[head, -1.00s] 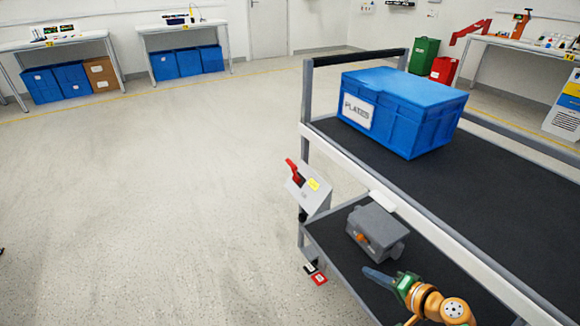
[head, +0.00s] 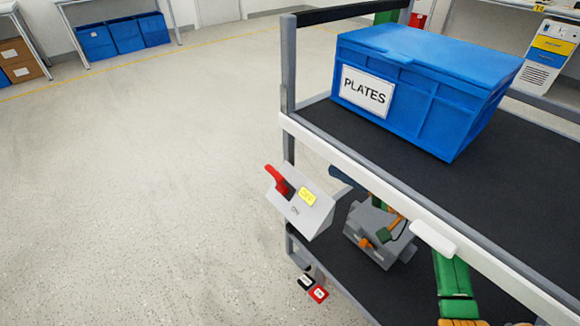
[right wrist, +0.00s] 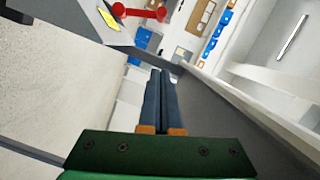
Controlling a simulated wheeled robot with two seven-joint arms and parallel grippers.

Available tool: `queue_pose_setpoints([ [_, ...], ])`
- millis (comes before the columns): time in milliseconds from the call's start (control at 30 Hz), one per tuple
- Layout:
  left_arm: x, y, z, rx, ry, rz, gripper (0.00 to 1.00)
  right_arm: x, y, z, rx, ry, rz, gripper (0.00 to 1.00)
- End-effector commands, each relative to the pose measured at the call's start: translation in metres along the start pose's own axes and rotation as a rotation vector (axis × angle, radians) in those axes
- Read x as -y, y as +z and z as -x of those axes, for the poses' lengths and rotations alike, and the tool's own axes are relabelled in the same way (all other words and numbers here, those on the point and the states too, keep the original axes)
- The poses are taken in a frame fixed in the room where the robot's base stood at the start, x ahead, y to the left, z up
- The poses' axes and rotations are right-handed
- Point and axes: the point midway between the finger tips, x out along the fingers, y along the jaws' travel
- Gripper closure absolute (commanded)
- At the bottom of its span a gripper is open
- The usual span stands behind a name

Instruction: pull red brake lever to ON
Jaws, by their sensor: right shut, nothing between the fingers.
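The red brake lever (head: 277,180) sticks up from a light grey panel box (head: 300,213) with a yellow label, at the near left corner of the cart. In the right wrist view the red lever (right wrist: 143,13) lies at the top, beyond and left of the fingertips. My right gripper (head: 338,172) has dark blue fingers, shut and empty. It is right of the panel, partly hidden by the cart's upper rail, and apart from the lever. In the right wrist view its fingers (right wrist: 160,78) lie together. My left gripper is out of view.
A blue PLATES crate (head: 420,85) stands on the cart's upper shelf (head: 490,185). A grey box (head: 375,240) with an orange part sits on the lower shelf, close under my right arm. The floor left of the cart is clear.

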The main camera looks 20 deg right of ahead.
Motion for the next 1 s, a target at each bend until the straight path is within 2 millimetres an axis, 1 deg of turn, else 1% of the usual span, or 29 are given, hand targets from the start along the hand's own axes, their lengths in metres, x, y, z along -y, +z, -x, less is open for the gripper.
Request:
queue_pose_setpoints([
  [67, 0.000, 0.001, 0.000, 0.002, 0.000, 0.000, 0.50, 0.000, 0.000, -0.003, -0.001, -0.001, -0.001, 1.00],
  [167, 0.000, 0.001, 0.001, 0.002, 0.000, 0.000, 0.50, 0.001, -0.001, -0.014, -0.001, -0.002, -0.001, 1.00],
  [367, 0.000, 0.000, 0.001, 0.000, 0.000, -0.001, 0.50, 0.001, 0.000, -0.057, -0.001, -0.003, -0.001, 1.00],
  [500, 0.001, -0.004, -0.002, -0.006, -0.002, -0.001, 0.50, -0.001, 0.000, -0.088, 0.000, -0.003, -0.003, 1.00],
  [567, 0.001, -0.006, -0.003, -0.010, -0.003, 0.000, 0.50, 0.000, 0.000, -0.100, 0.000, -0.002, -0.001, 1.00],
  [667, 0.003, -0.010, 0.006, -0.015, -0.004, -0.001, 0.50, 0.001, 0.016, -0.105, 0.002, 0.003, -0.003, 1.00],
  [800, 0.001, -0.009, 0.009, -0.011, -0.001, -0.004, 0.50, 0.001, 0.032, -0.109, 0.001, 0.002, -0.003, 1.00],
  [1000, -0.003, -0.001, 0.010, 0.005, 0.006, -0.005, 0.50, -0.001, 0.039, -0.110, -0.001, 0.003, -0.001, 1.00],
])
